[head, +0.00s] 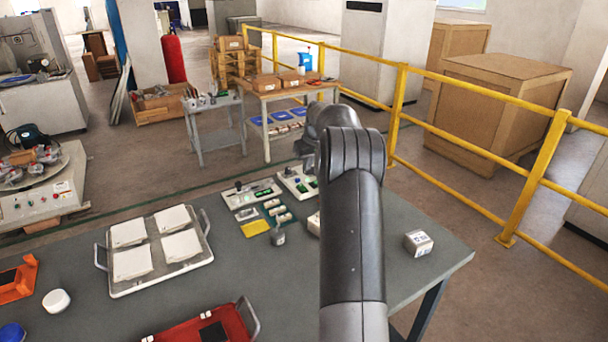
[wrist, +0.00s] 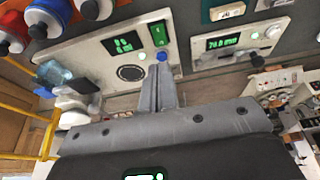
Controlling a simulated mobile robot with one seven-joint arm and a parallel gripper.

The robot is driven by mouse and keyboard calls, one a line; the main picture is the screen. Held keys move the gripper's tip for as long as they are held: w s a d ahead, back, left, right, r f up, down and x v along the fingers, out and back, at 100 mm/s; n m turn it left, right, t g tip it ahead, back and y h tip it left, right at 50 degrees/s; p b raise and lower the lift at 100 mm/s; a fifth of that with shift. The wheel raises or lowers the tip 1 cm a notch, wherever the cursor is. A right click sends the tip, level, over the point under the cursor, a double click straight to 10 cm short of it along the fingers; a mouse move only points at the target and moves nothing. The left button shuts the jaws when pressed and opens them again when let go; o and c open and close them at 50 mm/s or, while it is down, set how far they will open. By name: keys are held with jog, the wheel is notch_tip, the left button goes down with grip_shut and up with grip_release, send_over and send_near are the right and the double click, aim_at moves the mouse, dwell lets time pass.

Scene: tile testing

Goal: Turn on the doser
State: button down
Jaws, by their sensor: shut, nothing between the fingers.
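A pale device panel, probably the doser (wrist: 88,58), fills the upper middle of the wrist view. It has a lit green display (wrist: 122,43), a green rocker switch (wrist: 158,35), a blue button (wrist: 162,56) and a round black dial (wrist: 130,73). My gripper (wrist: 160,72) is shut and empty, its fingertips at or just short of the blue button; contact cannot be told. In the head view my arm hides the gripper and part of this panel (head: 291,182) at the table's far edge.
A second device (head: 249,194) with a lit display stands beside it; it also shows in the wrist view (wrist: 238,40). A white tray (head: 160,283) and a red tray (head: 180,335) lie nearer on the table.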

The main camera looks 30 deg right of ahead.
jog(key=v, duration=0.2)
jog(key=s+v, duration=0.1)
jog(key=v, duration=0.2)
dwell(0.4)
